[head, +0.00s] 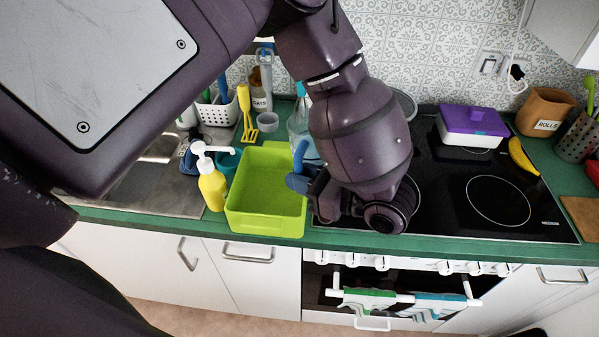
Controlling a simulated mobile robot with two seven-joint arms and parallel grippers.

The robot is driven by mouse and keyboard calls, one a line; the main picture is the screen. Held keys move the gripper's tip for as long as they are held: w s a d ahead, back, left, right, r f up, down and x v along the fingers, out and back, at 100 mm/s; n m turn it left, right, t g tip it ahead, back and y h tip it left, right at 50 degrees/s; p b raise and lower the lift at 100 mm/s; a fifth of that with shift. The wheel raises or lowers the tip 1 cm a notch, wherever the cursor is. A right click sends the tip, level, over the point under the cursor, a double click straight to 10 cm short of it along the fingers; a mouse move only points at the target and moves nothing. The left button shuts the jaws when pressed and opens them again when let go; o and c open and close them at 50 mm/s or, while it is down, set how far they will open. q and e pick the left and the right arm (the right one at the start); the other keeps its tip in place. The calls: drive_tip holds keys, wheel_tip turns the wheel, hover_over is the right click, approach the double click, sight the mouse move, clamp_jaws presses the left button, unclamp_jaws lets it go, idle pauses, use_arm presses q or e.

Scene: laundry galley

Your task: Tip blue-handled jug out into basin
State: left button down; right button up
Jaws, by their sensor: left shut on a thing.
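The lime-green basin (264,223) stands on the counter in the middle of the head view, between the sink and the hob. It is open at the top and its visible floor looks empty. My left gripper (314,188) is at the basin's right edge, low over the front of the counter. It is shut on the blue-handled jug (298,182), of which only blue parts show beside the fingers. The wrist hides the rest of the jug, so its tilt and contents cannot be told. My right gripper is out of view.
A yellow soap pump bottle (213,188) stands close left of the basin, with a teal cup (228,162) behind it. A clear bottle (298,128) stands behind the gripper. The black hob (498,200) holds a purple-lidded box (470,122) and a banana (521,156).

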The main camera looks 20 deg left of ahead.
use_arm(q)
drive_tip(key=shift+d+f+h, duration=0.15)
drive_tip(key=shift+f+h, duration=0.15)
drive_tip(key=shift+f, duration=0.4)
drive_tip(key=shift+d+f+h, duration=0.1)
drive_tip(key=shift+f+h, duration=0.2)
drive_tip(key=shift+f, duration=0.35)
drive_tip(key=f+h, duration=0.1)
drive_tip(key=h, duration=0.2)
drive_tip(key=f+n+h, duration=0.1)
drive_tip(key=f+h, duration=0.1)
drive_tip(key=h, duration=0.1)
drive_tip(key=d+f+h, duration=0.1)
drive_tip(key=h, duration=0.3)
drive_tip(key=shift+d+f+g, duration=0.1)
drive_tip(key=shift+f+g, duration=0.05)
drive_tip(key=shift+g, duration=0.25)
drive_tip(key=shift+d+n, duration=0.1)
drive_tip(key=shift+n, duration=0.2)
drive_tip(key=shift+a+r+h, duration=0.25)
drive_tip(key=shift+h, duration=0.65)
drive_tip(key=shift+a+r+h, duration=0.2)
drive_tip(key=shift+r+h, duration=0.05)
drive_tip(key=shift+h, duration=0.65)
